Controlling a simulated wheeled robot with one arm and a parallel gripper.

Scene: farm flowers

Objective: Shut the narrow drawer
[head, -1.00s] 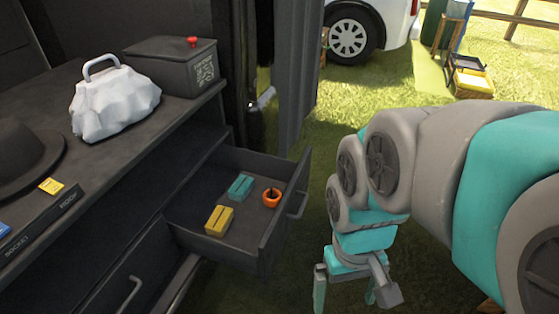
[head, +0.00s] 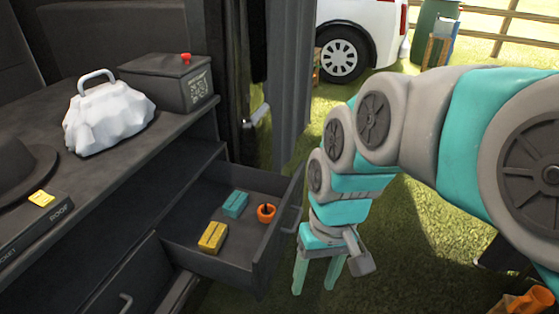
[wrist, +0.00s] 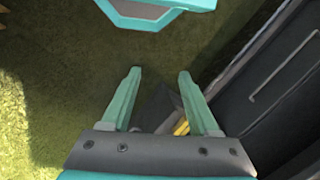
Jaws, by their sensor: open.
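The narrow drawer (head: 274,251) is dark grey and stands pulled out of the dark cabinet in the head view. Inside it lie a teal block (head: 235,204), a yellow block (head: 212,238) and a small orange ring-shaped item (head: 266,213). Its handle (head: 293,219) is on the outer front face. My gripper (head: 316,280) points down just right of the drawer front, outside it, with its two teal fingers apart and nothing between them. In the wrist view my gripper (wrist: 157,85) is also open, and a dark corner with a bit of yellow shows beyond its fingers. I cannot tell whether it touches the drawer.
The cabinet top (head: 137,144) holds a white bag (head: 108,117), a dark box with a red knob (head: 172,84) and a dark hat (head: 18,172). A dark post (head: 289,85) rises behind the drawer. Grass (head: 420,235) lies open to the right. A white vehicle (head: 385,30) stands behind.

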